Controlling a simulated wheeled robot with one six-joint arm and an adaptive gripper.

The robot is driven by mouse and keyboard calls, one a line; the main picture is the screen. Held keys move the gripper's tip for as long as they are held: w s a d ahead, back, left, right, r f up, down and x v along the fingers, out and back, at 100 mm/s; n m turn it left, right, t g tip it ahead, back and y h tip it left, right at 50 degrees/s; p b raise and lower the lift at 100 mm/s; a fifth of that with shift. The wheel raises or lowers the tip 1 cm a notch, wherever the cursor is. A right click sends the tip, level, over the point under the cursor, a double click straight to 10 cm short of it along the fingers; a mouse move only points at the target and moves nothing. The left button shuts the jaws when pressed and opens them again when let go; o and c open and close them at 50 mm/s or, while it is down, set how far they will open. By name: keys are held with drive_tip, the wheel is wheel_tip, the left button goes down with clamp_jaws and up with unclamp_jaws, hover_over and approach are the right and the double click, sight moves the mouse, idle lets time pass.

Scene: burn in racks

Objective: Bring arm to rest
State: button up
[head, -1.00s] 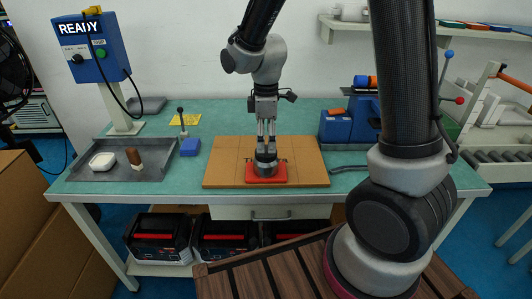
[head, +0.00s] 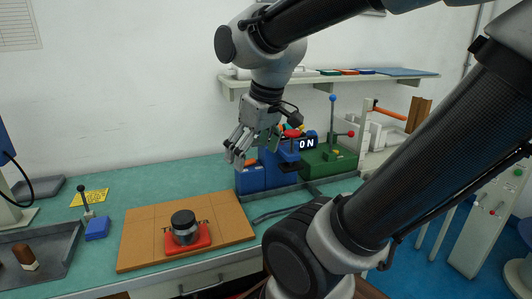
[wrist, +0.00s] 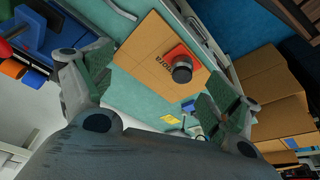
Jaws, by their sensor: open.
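My gripper (head: 240,147) is open and empty, raised above the green bench, in front of the blue machine in the head view. In the wrist view its two fingers (wrist: 160,90) stand wide apart with nothing between them. A dark-topped metal cylinder (head: 184,226) stands on a red base (head: 198,240) on the brown board (head: 141,244), to the left of and below my gripper. The cylinder also shows in the wrist view (wrist: 182,70), apart from the fingers. My arm bends over from the right side of the head view.
A blue machine (head: 250,180) with an "ON" display and a green lever press (head: 328,160) stand at the bench's back right. A wall shelf (head: 390,79) is behind my arm. A grey tray (head: 55,250) with a brown-handled item lies left. Bare bench top (head: 150,185) lies behind the board.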

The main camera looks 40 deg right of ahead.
drive_tip(key=shift+s+d+r+m+t, duration=0.1)
drive_tip(key=shift+s+d+m, duration=0.1)
drive_tip(key=shift+s+m, duration=0.3)
drive_tip(key=shift+s+d+r+m+t, duration=0.1)
drive_tip(key=shift+s+d+m, duration=0.15)
drive_tip(key=shift+s, duration=0.45)
drive_tip(key=shift+s+d+r+m+t, duration=0.1)
drive_tip(key=shift+s+d+m, duration=0.1)
drive_tip(key=shift+s+m, duration=0.3)
drive_tip(key=shift+s, duration=0.1)
